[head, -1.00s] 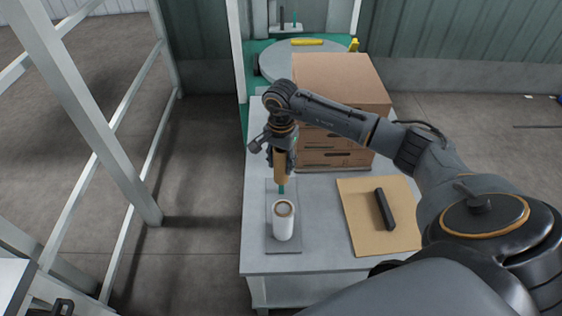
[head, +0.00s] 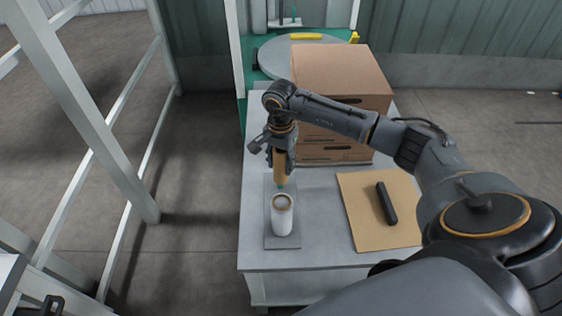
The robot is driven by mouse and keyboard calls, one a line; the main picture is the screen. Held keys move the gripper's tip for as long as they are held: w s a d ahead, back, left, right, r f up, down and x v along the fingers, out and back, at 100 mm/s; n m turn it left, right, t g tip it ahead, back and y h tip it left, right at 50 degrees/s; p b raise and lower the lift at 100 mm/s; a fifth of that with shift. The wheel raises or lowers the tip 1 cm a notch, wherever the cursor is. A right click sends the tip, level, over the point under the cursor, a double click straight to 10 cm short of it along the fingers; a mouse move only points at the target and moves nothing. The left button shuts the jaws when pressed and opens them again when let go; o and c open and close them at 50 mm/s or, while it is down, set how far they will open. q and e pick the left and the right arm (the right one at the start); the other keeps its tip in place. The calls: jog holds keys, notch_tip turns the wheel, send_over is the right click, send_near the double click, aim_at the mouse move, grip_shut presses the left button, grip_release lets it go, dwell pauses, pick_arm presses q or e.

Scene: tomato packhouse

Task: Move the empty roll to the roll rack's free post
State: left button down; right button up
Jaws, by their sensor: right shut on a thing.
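The empty roll (head: 280,168) is a bare brown tube, held upright in my right gripper (head: 281,152). The gripper is shut on it from above. The roll rack (head: 283,242) is a flat grey plate on the table's left side. A white roll (head: 283,220) stands upright on its front part. A bit of green (head: 283,185), the free post, shows at the lower end of the empty roll. I cannot tell whether the tube is around this post or just above it. My left gripper is not in view.
Brown cardboard boxes (head: 341,75) are stacked at the back of the table (head: 318,205). A flat cardboard sheet (head: 362,225) with a black bar (head: 387,203) on it lies to the right. A round grey turntable (head: 275,62) stands behind. White rails (head: 137,190) rise at left.

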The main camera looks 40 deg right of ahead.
jog(key=shift+f, duration=0.2)
jog(key=shift+s+d+f+b, duration=0.1)
jog(key=shift+d+f+b, duration=0.1)
jog(key=shift+f+b, duration=0.95)
jog(key=shift+a+f, duration=0.25)
jog(key=shift+a, duration=0.15)
jog(key=shift+w+a+f+b, duration=0.1)
jog(key=shift+w+f+b, duration=0.1)
jog(key=shift+b, duration=0.2)
jog(key=shift+r, duration=0.1)
jog(key=o, duration=1.1)
jog(key=shift+r, duration=0.1)
